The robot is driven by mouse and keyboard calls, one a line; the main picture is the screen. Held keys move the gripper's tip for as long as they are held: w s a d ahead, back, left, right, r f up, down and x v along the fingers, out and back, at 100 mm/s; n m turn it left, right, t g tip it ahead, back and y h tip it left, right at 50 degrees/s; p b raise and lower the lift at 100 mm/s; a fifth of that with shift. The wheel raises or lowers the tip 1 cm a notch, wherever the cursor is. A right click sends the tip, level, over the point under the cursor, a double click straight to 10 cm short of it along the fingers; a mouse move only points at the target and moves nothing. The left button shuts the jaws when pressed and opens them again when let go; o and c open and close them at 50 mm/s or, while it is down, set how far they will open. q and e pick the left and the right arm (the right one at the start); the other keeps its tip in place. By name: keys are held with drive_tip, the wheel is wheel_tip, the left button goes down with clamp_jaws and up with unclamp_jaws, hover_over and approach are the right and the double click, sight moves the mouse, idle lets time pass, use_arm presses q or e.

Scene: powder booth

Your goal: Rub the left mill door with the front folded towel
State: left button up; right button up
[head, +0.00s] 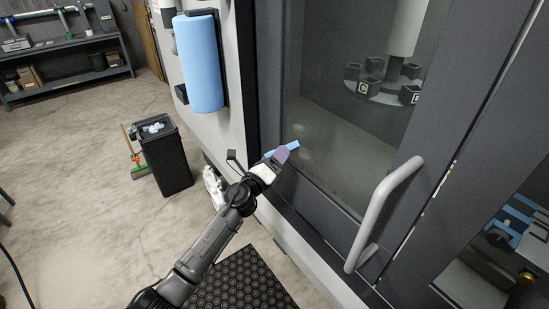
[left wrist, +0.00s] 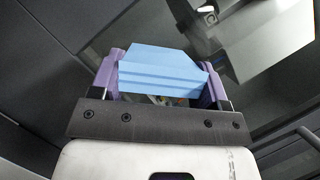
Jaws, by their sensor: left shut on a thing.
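My left gripper (head: 276,160) is shut on a folded light-blue towel (head: 289,148) and holds it up at the lower left of the mill door's glass. The left wrist view shows the towel (left wrist: 163,70) between the purple fingers (left wrist: 160,82), its folded layers facing the camera. The left mill door (head: 370,130) has a dark frame, a window and a grey bar handle (head: 384,213). I cannot tell for sure whether the towel touches the door. My right gripper is not in view.
Behind the glass is a carousel (head: 380,92) with lettered blocks. A blue roll (head: 199,63) hangs on the machine's side. A black bin (head: 166,160) and a broom stand on the floor to the left. A black mat (head: 240,283) lies below my arm.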

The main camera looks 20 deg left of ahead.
use_arm(q)
drive_tip(key=shift+d, duration=0.1)
drive_tip(key=shift+s+d+r+p, duration=0.1)
drive_tip(key=shift+s+d+p, duration=0.45)
drive_tip(key=shift+d+p, duration=0.05)
drive_tip(key=shift+s+d+p, duration=0.45)
drive_tip(key=shift+s+d, duration=0.25)
drive_tip(key=shift+d, duration=0.2)
